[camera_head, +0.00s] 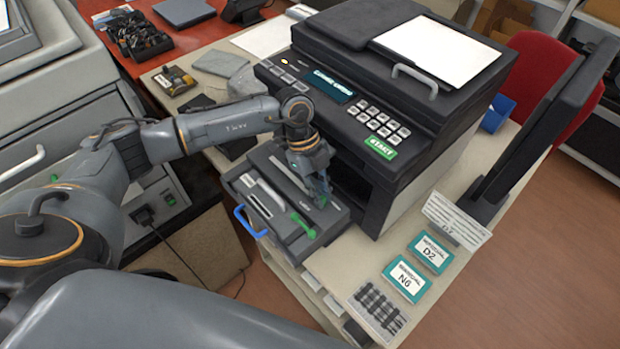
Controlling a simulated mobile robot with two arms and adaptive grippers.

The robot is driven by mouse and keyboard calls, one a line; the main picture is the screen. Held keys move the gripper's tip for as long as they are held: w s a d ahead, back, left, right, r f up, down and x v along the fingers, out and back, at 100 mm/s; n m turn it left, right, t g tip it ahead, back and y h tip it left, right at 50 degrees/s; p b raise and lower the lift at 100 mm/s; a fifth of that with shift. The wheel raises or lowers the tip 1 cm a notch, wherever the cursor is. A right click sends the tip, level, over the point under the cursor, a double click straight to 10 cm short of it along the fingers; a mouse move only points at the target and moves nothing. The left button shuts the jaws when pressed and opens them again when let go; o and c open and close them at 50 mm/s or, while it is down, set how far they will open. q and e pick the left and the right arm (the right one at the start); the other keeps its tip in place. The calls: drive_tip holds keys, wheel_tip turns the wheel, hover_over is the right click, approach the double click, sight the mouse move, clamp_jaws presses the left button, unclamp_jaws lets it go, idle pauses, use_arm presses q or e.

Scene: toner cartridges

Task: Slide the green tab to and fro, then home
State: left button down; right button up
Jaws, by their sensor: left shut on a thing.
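A dark grey cartridge unit (284,222) lies on the pulled-out tray at the front of the black printer (390,120). A green piece (303,226) shows at its front right end, and a blue handle (250,221) at its front left. My left gripper (321,197) points down at the unit's right side, close to the printer's opening. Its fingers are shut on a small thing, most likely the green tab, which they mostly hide. The green piece in front stands clear of the fingers. My right gripper is out of view.
Two teal-and-white label boxes, D2 (431,252) and N6 (407,280), and a clear box of dark parts (378,311) lie at the front right. A dark monitor (545,125) stands at the right. The printer body rises right behind my gripper.

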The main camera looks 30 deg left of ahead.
use_arm(q)
drive_tip(key=shift+s+d, duration=0.1)
drive_tip(key=shift+d, duration=0.1)
drive_tip(key=c, duration=1.3)
unclamp_jaws()
drive_tip(key=shift+d, duration=0.1)
drive_tip(key=shift+a+r, duration=0.25)
drive_tip(key=shift+r, duration=0.15)
drive_tip(key=v, duration=1.1)
